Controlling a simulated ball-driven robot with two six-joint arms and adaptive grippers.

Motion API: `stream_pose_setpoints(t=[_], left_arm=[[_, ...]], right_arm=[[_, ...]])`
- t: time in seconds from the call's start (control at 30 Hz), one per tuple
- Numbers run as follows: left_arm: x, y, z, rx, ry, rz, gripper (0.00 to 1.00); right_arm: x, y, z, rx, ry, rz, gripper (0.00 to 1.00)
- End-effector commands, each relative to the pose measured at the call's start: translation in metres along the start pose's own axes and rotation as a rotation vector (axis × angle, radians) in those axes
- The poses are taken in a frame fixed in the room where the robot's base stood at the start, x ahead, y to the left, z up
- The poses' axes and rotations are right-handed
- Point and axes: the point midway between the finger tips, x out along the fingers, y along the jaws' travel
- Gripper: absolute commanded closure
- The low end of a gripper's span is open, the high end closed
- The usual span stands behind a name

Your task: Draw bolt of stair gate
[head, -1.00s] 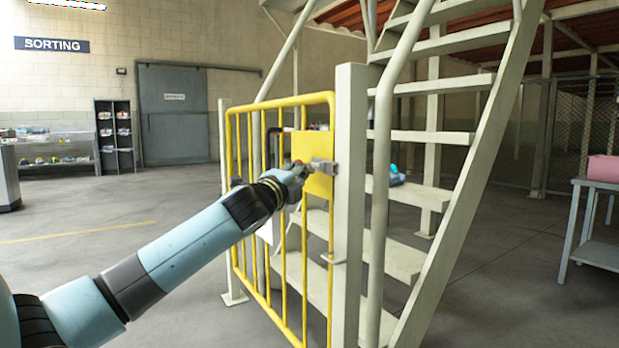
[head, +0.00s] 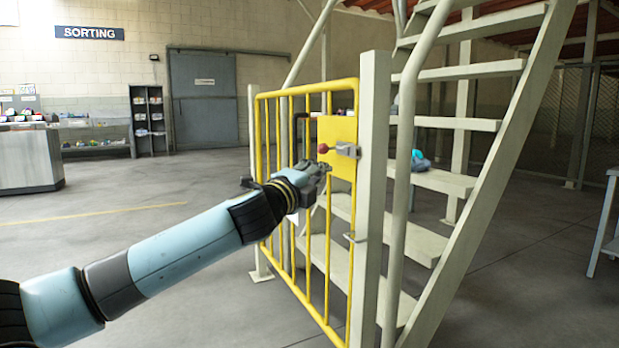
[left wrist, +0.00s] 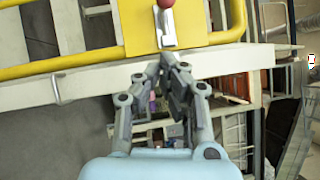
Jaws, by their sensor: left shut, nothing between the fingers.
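The yellow stair gate (head: 309,95) stands at the foot of the stairs, its right edge close beside a pale post (head: 372,220). A grey bolt (head: 346,150) with a red knob (head: 323,148) is on the gate's yellow plate (head: 337,130). I cannot tell whether the bolt's end reaches into the post. My left gripper (head: 325,168) is shut and empty, just below the knob and apparently apart from it. In the left wrist view its fingertips (left wrist: 170,62) are together below the bolt (left wrist: 167,32), and the knob (left wrist: 166,3) is cut by the top edge.
The stairs (head: 440,180) rise behind the gate, with a blue item (head: 419,161) on one step. A small bracket (head: 355,238) sits low on the post. A counter (head: 30,160) stands far left. The floor left of the gate is clear.

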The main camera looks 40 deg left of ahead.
Motion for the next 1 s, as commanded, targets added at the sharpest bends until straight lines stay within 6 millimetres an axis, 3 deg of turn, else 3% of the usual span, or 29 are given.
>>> stream_pose_setpoints(t=[0.1, 0.3, 0.9, 1.0], left_arm=[[-0.019, 0.000, 0.000, 0.003, 0.002, 0.001, 1.00], [-0.034, 0.000, 0.000, -0.001, 0.001, 0.000, 1.00], [-0.036, 0.000, 0.000, -0.001, 0.001, 0.001, 1.00], [-0.044, 0.015, -0.002, -0.005, 0.002, 0.029, 1.00]], right_arm=[[0.000, 0.001, 0.002, 0.000, -0.005, 0.001, 0.60], [0.005, 0.002, 0.006, -0.001, -0.018, 0.004, 0.60], [0.003, 0.003, 0.000, -0.004, -0.005, 0.007, 0.60], [0.003, 0.004, 0.000, -0.004, -0.004, 0.007, 0.60]])
